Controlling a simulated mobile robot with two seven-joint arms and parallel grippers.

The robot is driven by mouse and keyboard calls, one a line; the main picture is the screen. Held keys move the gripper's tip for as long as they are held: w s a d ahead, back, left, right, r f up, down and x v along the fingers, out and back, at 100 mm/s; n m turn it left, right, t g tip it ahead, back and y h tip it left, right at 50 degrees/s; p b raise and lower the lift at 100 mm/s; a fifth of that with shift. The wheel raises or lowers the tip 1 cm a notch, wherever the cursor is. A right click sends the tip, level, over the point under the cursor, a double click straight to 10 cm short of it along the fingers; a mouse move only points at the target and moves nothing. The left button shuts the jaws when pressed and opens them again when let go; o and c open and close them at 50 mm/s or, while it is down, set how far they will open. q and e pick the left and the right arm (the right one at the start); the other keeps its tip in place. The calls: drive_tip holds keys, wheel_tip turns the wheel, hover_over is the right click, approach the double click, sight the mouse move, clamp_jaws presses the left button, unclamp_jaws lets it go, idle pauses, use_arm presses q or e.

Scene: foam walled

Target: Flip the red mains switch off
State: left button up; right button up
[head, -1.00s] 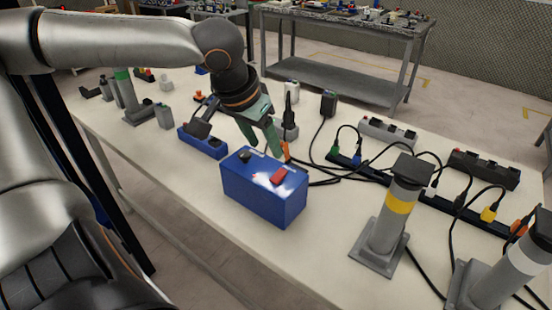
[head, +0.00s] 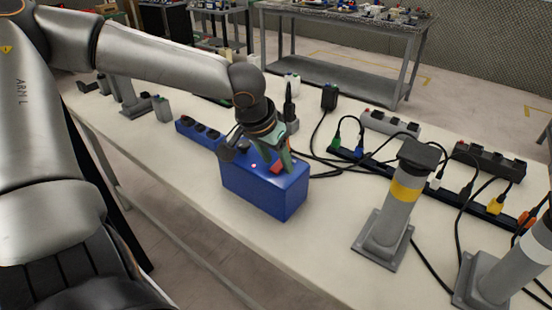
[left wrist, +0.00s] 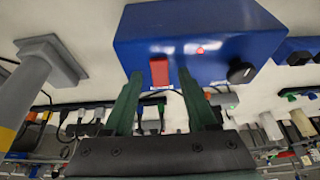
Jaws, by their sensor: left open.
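The red mains switch (head: 276,168) sits on top of a blue box (head: 262,196) on the pale workbench. In the left wrist view the red switch (left wrist: 159,71) shows on the face of the blue box (left wrist: 135,40), beside a lit red lamp (left wrist: 199,50) and a black knob (left wrist: 241,72). My left gripper (head: 284,163) is at the top of the box, close to the switch. In the left wrist view my left gripper (left wrist: 158,78) is open, its two green fingers spread on either side of the switch. I cannot tell whether they touch it. My right gripper is not in view.
A grey post with a yellow band (head: 402,195) stands right of the box. A blue socket strip (head: 200,134) lies behind it to the left. Power strips (head: 485,162) and black cables fill the right back. The bench front before the box is clear.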

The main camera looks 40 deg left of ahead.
use_arm(q)
drive_tip(key=shift+c, duration=0.2)
clamp_jaws()
idle(0.3)
